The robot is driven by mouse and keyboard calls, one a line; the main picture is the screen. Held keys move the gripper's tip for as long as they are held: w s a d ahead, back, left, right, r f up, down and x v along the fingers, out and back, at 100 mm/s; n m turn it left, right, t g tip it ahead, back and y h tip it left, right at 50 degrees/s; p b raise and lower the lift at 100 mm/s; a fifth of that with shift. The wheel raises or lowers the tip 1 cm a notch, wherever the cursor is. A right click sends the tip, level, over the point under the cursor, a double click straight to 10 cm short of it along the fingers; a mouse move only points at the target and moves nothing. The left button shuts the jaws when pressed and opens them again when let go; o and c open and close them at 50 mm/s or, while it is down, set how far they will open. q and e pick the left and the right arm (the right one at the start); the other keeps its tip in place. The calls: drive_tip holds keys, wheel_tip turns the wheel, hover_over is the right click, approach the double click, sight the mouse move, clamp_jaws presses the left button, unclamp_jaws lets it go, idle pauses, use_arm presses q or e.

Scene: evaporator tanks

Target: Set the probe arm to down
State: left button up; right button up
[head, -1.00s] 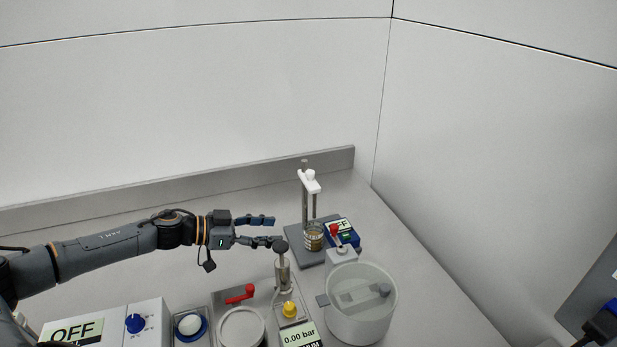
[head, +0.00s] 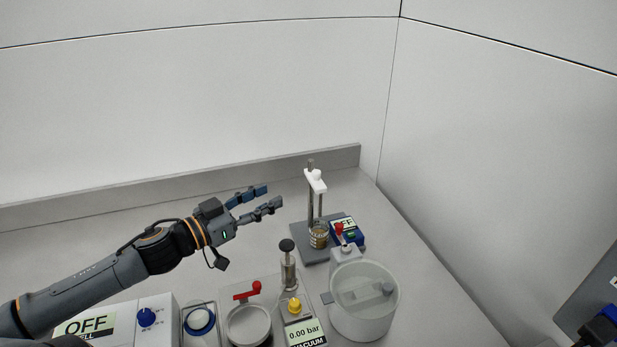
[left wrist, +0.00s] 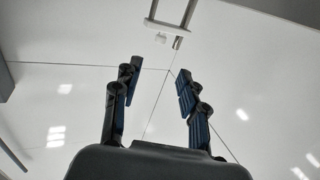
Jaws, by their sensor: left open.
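The probe arm (head: 316,181) is a white arm high on a thin metal post of a grey stand. A beaker (head: 319,235) with brown contents stands below it. The arm sits raised, well above the beaker. My left gripper (head: 272,196) is open and empty, to the left of the probe arm and apart from it. In the left wrist view my left gripper (left wrist: 159,68) has its two fingers spread, and a pale bracket-like part, apparently of the stand, shows beyond them.
A vacuum unit with a black-knobbed plunger (head: 287,246), red lever (head: 247,291) and yellow knob (head: 294,305) stands in front. A clear round vessel (head: 364,310) is at right front. A blue box (head: 348,233) is beside the stand. The back left bench is clear.

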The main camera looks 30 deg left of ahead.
sight(313, 174)
use_arm(q)
drive_tip(key=p+x, duration=0.1)
drive_tip(key=x, duration=1)
drive_tip(key=shift+r+p, duration=0.1)
drive_tip(key=shift+p, duration=0.25)
drive_tip(key=shift+x, duration=0.85)
clamp_jaws()
